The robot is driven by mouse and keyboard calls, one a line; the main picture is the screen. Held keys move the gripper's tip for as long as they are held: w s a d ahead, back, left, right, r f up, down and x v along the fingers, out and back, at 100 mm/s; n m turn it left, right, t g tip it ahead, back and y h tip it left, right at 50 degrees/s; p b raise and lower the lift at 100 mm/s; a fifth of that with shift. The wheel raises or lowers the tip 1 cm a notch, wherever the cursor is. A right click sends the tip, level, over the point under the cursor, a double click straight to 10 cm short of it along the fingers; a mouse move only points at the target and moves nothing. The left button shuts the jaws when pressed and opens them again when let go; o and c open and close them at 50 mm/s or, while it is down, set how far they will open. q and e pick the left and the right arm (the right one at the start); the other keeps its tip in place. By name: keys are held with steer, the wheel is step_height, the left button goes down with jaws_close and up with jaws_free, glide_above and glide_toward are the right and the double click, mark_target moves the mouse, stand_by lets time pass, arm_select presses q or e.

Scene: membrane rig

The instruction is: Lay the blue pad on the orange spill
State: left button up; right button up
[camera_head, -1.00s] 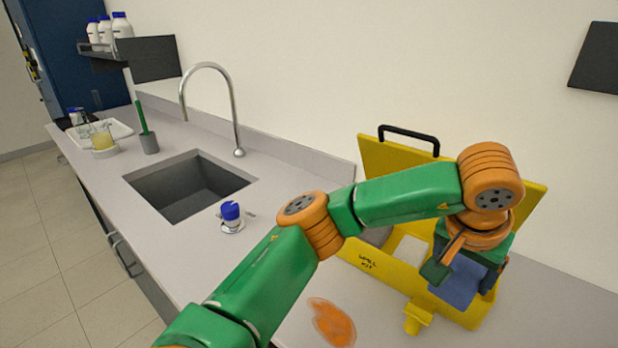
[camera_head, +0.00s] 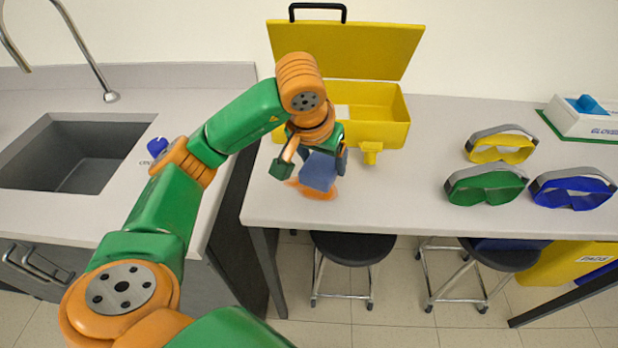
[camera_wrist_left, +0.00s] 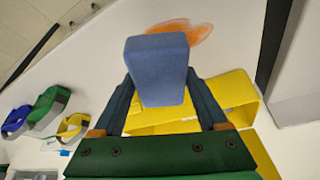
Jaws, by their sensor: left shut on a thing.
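My left gripper (camera_head: 312,166) is shut on the blue pad (camera_head: 319,173) and holds it over the front part of the bench, by the orange spill (camera_head: 318,195). In the head view the pad covers part of the spill, and orange shows along its lower edge. In the left wrist view the pad (camera_wrist_left: 157,68) sits between the fingers, with the spill (camera_wrist_left: 190,31) visible beyond its far end. The pad looks held above the bench; the exact gap cannot be told. My right gripper is not in view.
An open yellow spill kit box (camera_head: 385,130) stands behind the gripper, its latch (camera_head: 371,152) facing front. Yellow, green (camera_head: 485,188) and blue goggles lie to the right. The sink (camera_head: 75,155) is at left, stools (camera_head: 352,247) below. Bench between box and goggles is clear.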

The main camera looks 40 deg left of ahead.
arm_select(q)
steer(key=a+f, duration=0.1)
steer(key=f, duration=0.1)
steer(key=a+f, duration=0.2)
steer(key=shift+s+a+p, duration=0.15)
steer(key=shift+a+p, duration=0.1)
steer(key=shift+p, duration=0.1)
steer(key=shift+d+f+p, duration=0.2)
steer(key=shift+f+p, duration=0.3)
steer(key=shift+f, duration=1.15)
steer(key=o, duration=1.2)
steer(key=shift+r, duration=0.5)
steer(key=v, duration=1.1)
steer(key=shift+s+r, duration=0.15)
